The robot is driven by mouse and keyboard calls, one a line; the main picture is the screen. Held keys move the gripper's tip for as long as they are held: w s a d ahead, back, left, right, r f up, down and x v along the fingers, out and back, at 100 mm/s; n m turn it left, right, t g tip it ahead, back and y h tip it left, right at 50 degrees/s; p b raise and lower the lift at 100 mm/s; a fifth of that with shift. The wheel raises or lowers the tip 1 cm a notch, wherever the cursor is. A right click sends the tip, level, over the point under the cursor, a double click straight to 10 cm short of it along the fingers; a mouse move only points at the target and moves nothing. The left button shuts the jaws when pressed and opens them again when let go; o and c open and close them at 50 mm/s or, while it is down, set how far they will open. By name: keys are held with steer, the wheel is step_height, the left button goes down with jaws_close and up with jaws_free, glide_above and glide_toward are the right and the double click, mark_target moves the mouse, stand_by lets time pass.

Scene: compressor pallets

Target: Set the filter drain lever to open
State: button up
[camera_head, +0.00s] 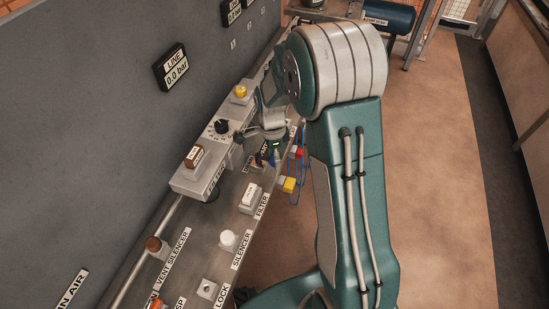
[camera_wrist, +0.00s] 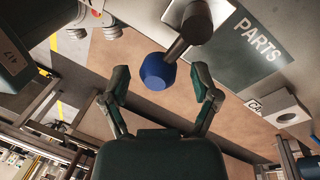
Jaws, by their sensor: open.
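A lever with a dark arm and a blue knob (camera_wrist: 157,74) reaches down from the top of the wrist view. I take it for the drain lever; no label on it is readable. My gripper (camera_wrist: 160,84) is open, one finger on each side of the knob, with visible gaps to both. I cannot tell the knob's depth between the fingers. In the head view my gripper (camera_head: 266,156) is low over the bench, partly behind my arm, by a small dark blue part.
Red and yellow pieces (camera_head: 289,184) sit at the bench edge. A PARTS surface (camera_wrist: 260,40) is close to the lever.

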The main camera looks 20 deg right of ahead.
steer(key=shift+f, duration=0.25)
jaws_close()
steer(key=n, duration=0.1)
steer(key=w+n, duration=0.1)
steer(key=n, duration=0.1)
steer(key=shift+w+d+n+h, duration=0.15)
steer(key=shift+d+n+h, duration=0.15)
steer(key=shift+d, duration=0.05)
steer(key=w+n, duration=0.1)
steer(key=n, duration=0.1)
steer(key=w+n+h, duration=0.1)
steer(key=n, duration=0.2)
steer(key=shift+w+n+t, duration=0.15)
steer(key=shift+n+t, duration=0.15)
steer(key=n, duration=0.1)
steer(key=w+n, duration=0.1)
steer(key=n, duration=0.2)
steer(key=shift+w+a+t, duration=0.4)
steer(key=shift+w+a+n+t+h, duration=0.1)
steer(key=shift+w+a+n, duration=0.1)
steer(key=shift+n, duration=0.55)
steer(key=shift+w+a+n+t+h, duration=0.1)
steer(key=shift+w+a+n, duration=0.15)
steer(key=shift+n, duration=0.45)
steer(key=shift+w+a+n+t+h, duration=0.1)
steer(key=shift+w+a+n, duration=0.1)
steer(key=shift+n, duration=0.55)
